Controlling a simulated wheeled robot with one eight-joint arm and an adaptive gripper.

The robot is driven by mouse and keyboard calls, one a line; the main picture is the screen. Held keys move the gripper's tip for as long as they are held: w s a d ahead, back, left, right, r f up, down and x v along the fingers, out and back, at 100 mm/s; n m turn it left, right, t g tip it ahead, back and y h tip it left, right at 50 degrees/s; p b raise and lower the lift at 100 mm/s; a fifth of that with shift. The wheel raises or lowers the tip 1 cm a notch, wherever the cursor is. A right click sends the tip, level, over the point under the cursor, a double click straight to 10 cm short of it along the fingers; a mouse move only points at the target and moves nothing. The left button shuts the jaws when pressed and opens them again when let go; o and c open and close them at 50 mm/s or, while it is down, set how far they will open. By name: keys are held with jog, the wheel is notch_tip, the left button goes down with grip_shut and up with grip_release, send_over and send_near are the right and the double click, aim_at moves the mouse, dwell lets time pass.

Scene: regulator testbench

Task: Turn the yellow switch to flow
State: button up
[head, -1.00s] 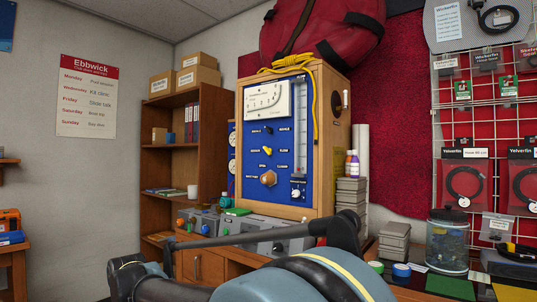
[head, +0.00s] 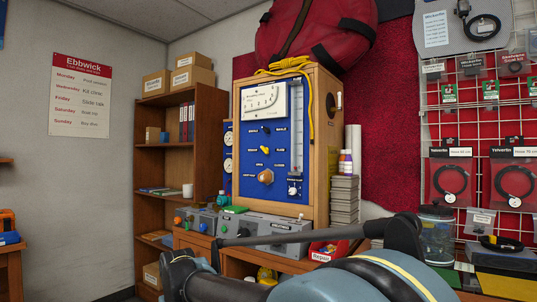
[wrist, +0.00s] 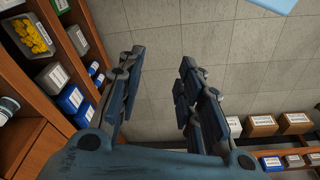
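The yellow switch (head: 265,152) is a small lever knob in the middle of the blue panel (head: 251,195) on the wooden test bench cabinet. Small labels sit to its left and right, too small to read surely, and its exact setting is hard to tell. A dark switch (head: 265,129) is above it and an orange knob (head: 265,177) below it. My gripper (wrist: 160,57) shows in the wrist view with its two fingers spread and nothing between them. The gripper's fingers do not show in the head view.
My arm crosses the lower foreground in the head view. Grey boxes with knobs (head: 282,227) stand below the panel. A red Repair bin (head: 322,251) and a jar (head: 437,237) are to the right. The wrist view shows shelves with bins (wrist: 29,36) at left.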

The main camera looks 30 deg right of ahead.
jog(key=shift+o, duration=1.4)
jog(key=shift+d, duration=0.1)
jog(key=o, duration=0.4)
jog(key=shift+w+d+r+h, duration=0.1)
jog(key=shift+d+r+h, duration=0.3)
jog(key=shift+d+r, duration=0.6)
jog(key=shift+o, duration=0.2)
jog(key=n+t+h, duration=0.5)
jog(key=n+h, duration=0.8)
jog(key=h, duration=0.3)
send_near(263, 150)
jog(key=x, duration=0.9)
jog(key=shift+w+d, duration=0.1)
jog(key=shift+d, duration=0.05)
jog(key=c, duration=1.1)
